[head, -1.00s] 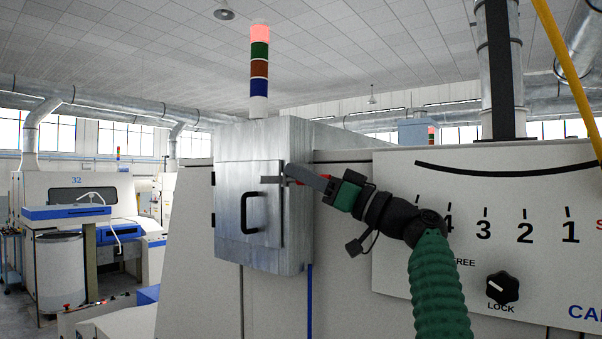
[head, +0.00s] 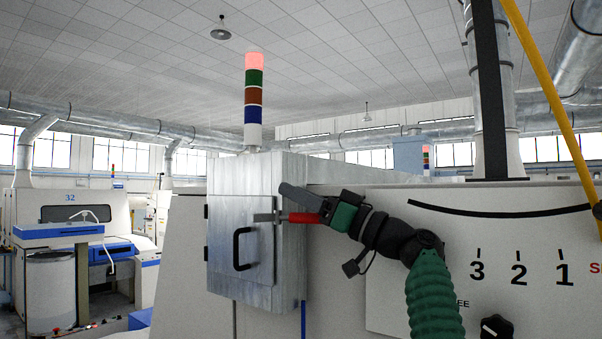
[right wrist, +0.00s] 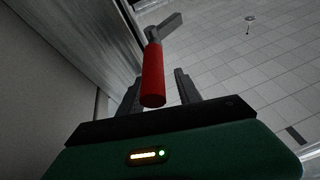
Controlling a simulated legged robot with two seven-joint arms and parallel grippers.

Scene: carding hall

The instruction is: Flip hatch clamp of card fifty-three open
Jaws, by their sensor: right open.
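The hatch clamp sits at the right edge of the grey hatch door (head: 225,222). Its metal tongue (head: 266,217) lies across the door edge, and its red handle (head: 304,218) points right, roughly level. My right gripper (head: 290,194) is open at the handle; one dark finger shows just above it in the head view. In the right wrist view the red handle (right wrist: 153,78) lies between the two open fingers, with no clear grip on it. Part of the handle is hidden by the gripper in the head view. My left gripper is not in view.
The hatch door has a black pull handle (head: 236,250). A signal lamp column (head: 254,95) stands behind the box. A white panel with a scale and numbers (head: 500,240) is close on the right. A yellow pipe (head: 545,80) crosses the upper right. Card 32 (head: 68,215) stands far left.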

